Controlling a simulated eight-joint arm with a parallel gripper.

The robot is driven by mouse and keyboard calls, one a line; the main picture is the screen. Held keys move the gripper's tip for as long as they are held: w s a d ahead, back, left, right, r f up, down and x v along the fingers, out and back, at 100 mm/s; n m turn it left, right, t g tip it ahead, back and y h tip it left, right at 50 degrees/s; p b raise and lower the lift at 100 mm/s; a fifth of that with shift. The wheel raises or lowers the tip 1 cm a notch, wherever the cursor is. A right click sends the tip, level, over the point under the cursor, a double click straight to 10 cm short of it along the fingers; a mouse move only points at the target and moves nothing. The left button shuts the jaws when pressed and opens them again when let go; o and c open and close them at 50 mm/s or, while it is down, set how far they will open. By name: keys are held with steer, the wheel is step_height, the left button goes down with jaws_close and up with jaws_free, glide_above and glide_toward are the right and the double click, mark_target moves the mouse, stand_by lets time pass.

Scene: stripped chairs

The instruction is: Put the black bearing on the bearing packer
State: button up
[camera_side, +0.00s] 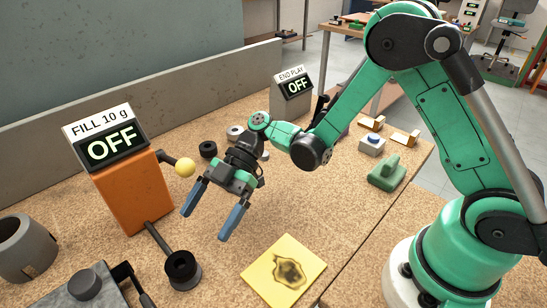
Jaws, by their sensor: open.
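The bearing packer appears to be the orange box (137,195) at left, with a "FILL 10 g" display reading OFF. A lever with a yellow ball knob (185,168) sticks out at its right. A rod from its foot leads to a round black seat (182,270) with a hole or dark centre. A black ring (208,149), which looks like the black bearing, lies on the bench behind my gripper. My gripper (211,213) has blue fingers spread apart and empty. It hangs above the bench, right of the yellow knob.
A grey ring (234,133) lies beside the black one. A grey END PLAY display (292,93) stands behind. A stained yellow cloth (284,271) lies in front. A grey cylinder (25,248) stands far left.

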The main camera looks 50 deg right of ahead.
steer(key=s+d+r+m+t+h, duration=0.2)
steer(key=d+r+m+t+h, duration=0.2)
steer(key=d+m+h, duration=0.2)
steer(key=s+d+r+m+t+h, duration=0.2)
steer(key=d+r+m+t+h, duration=0.2)
steer(key=d+m, duration=0.6)
steer(key=m+t+h, duration=0.1)
steer(key=m+h, duration=0.1)
steer(key=m, duration=0.2)
steer(key=shift+s+d+r+t, duration=0.3)
steer(key=shift+s+d, duration=0.05)
